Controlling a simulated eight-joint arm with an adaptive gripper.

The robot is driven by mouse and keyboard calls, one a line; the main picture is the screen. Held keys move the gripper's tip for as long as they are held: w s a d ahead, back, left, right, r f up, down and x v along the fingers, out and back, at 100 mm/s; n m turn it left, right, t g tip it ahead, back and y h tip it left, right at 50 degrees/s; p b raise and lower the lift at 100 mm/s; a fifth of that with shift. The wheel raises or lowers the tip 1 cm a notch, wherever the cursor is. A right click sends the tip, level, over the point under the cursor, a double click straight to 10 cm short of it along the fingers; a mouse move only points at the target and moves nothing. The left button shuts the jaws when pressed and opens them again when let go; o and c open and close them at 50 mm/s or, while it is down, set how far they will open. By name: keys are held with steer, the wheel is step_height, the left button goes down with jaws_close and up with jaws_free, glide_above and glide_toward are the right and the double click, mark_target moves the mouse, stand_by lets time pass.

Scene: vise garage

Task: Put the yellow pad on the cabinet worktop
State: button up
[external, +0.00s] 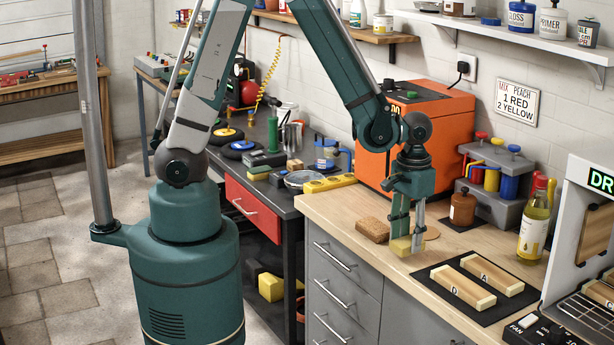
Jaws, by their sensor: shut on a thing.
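My gripper (407,236) is low over the pale wooden cabinet worktop (345,207), pointing down. The grey drawer cabinet (345,285) stands under the worktop.
A brown block (372,230) lies close left of the pad. A black mat (460,306) with two wooden blocks lies to the front right. An orange machine (420,115), brown bottle (462,207) and yellow bottle (534,222) stand behind. Worktop left of the brown block is clear.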

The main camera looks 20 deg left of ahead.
mark_target(407, 241)
steer(key=shift+f, duration=0.95)
steer(key=shift+f, duration=0.2)
steer(key=o, duration=0.8)
steer(key=shift+c, duration=0.2)
steer(key=shift+r, duration=0.2)
step_height(407, 241, up, 12)
steer(key=shift+p, duration=0.4)
stand_by(0.6)
